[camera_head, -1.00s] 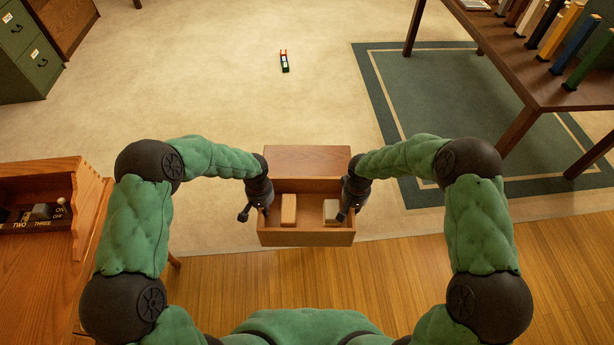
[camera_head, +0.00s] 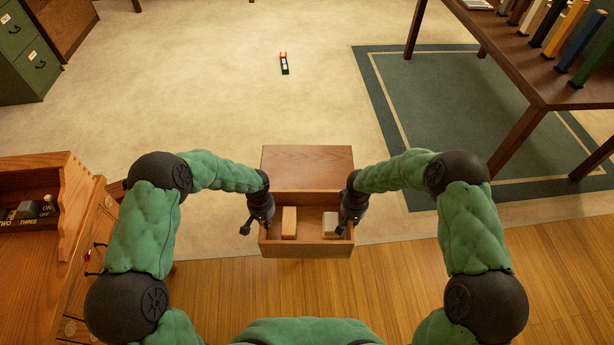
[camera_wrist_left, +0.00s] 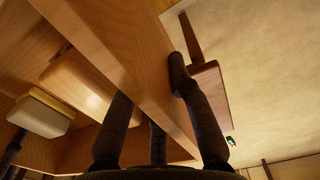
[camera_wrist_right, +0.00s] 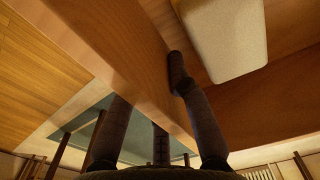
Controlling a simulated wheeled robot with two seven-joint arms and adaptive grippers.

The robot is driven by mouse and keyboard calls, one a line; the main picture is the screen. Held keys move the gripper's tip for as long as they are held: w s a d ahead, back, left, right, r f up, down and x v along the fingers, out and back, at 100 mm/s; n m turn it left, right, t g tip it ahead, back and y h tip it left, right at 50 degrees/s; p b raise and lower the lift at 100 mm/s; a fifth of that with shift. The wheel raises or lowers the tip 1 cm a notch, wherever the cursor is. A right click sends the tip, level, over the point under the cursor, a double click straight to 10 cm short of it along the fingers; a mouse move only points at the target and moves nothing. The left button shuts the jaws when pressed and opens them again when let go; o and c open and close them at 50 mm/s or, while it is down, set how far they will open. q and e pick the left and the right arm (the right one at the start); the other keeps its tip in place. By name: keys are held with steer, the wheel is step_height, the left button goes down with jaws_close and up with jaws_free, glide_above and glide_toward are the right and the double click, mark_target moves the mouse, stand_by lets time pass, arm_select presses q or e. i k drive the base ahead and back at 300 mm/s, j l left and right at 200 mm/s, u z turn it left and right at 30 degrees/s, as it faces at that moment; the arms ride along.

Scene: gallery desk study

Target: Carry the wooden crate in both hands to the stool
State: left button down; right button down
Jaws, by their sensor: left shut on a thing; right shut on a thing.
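The wooden crate (camera_head: 306,250) is an open box held in front of me. My left gripper (camera_head: 262,222) is shut on its left wall and my right gripper (camera_head: 346,222) on its right wall. Both wrist views show fingers on either side of a crate wall. Inside lie a tan wooden block (camera_head: 289,222) on the left and a paler block (camera_head: 330,224) on the right. The stool's brown top (camera_head: 307,165) shows just beyond the crate; in the left wrist view the stool (camera_wrist_left: 208,95) is past the wall. The crate hides its near part.
A wooden desk (camera_head: 85,265) with small items stands close on my left. A dark table (camera_head: 560,90) with several books is at the right, over a green rug (camera_head: 445,110). A small colored object (camera_head: 284,64) lies on the open carpet ahead.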

mark_target(307, 174)
steer(key=i, duration=1)
